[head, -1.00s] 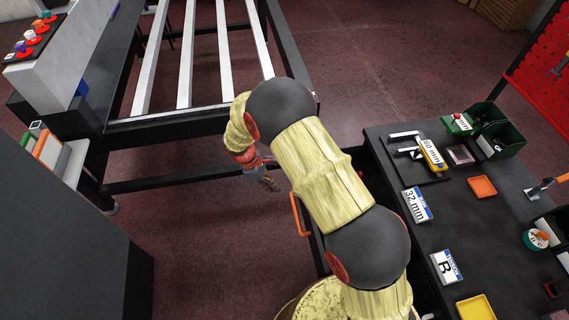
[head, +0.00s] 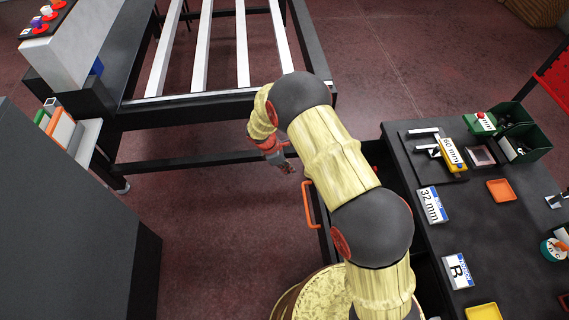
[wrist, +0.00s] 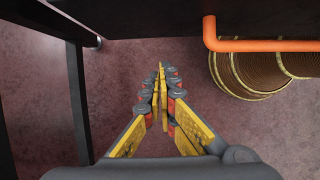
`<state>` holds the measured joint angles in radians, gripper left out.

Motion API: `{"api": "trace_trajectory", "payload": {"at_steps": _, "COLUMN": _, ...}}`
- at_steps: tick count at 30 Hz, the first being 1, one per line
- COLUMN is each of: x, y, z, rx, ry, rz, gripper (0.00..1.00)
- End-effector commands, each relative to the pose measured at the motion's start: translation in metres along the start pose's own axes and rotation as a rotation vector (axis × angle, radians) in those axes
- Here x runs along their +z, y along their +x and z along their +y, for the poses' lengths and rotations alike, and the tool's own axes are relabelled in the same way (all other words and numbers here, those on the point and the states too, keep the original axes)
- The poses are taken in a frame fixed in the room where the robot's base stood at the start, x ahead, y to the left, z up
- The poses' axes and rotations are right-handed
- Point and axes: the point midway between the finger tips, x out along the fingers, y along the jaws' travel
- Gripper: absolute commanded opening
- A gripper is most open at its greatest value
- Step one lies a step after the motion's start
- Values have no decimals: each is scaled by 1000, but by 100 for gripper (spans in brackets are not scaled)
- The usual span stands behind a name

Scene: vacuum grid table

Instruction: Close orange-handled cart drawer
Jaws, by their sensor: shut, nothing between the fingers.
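The orange handle (head: 307,205) is on the front of a dark drawer (head: 325,238) that stands out from the left side of the black cart (head: 480,225). My arm hides much of the drawer. My gripper (head: 287,170) is shut and empty, just left of and beyond the handle in the head view. In the wrist view, my gripper (wrist: 161,68) has its yellow fingertips together over the floor. There the orange handle (wrist: 265,45) runs along the upper right, apart from the fingers, and the dark drawer underside or front (wrist: 130,15) crosses the top.
A black-framed table with white slats (head: 200,95) stands ahead. A grey cabinet (head: 70,230) is at the left. The cart top holds labels, a caliper, an orange tray (head: 501,190) and green bins (head: 525,142). Red floor (head: 215,220) is free between cabinet and drawer.

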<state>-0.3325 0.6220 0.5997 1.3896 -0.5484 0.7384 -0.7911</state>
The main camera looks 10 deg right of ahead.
Motion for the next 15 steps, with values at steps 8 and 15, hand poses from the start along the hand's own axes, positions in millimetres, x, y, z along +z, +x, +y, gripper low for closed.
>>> {"api": "trace_trajectory", "payload": {"at_steps": 8, "x": 24, "y": 29, "z": 0, "rx": -1, "ry": 3, "rz": 0, "gripper": 0}}
{"api": "trace_trajectory", "payload": {"at_steps": 15, "x": 37, "y": 33, "z": 0, "rx": 1, "ry": 1, "rz": 0, "gripper": 0}}
